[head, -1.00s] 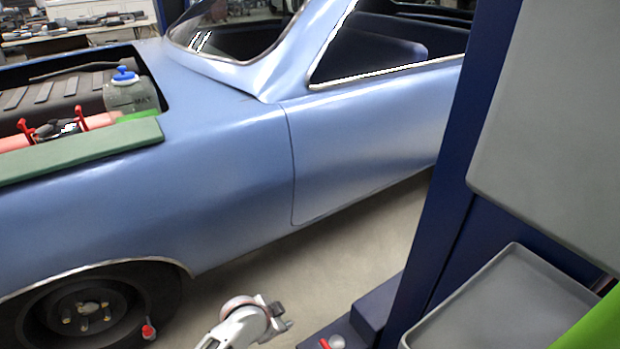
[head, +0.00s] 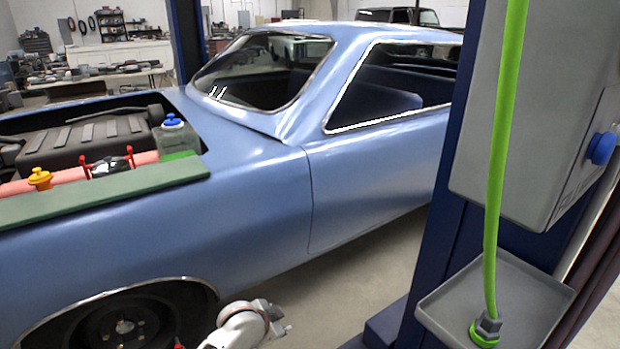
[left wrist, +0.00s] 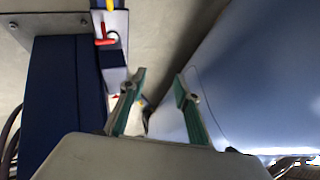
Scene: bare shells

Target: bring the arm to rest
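My left arm comes in at the bottom of the head view, and its left gripper (head: 284,328) hangs low beside the blue car (head: 258,190), over the floor. In the left wrist view the left gripper (left wrist: 161,82) has its two teal-padded fingers apart with nothing held between them. The car's side (left wrist: 240,75) lies to the right of the fingers there, and the blue lift post (left wrist: 60,85) lies to the left. My right gripper is in neither view.
A blue lift post (head: 440,230) stands at the right, with a grey box (head: 530,110) and a grey tray (head: 545,305). A green hose (head: 503,130) hangs down to the tray. A green board (head: 100,193) lies on the car's fender. Bare floor (head: 345,270) shows between car and post.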

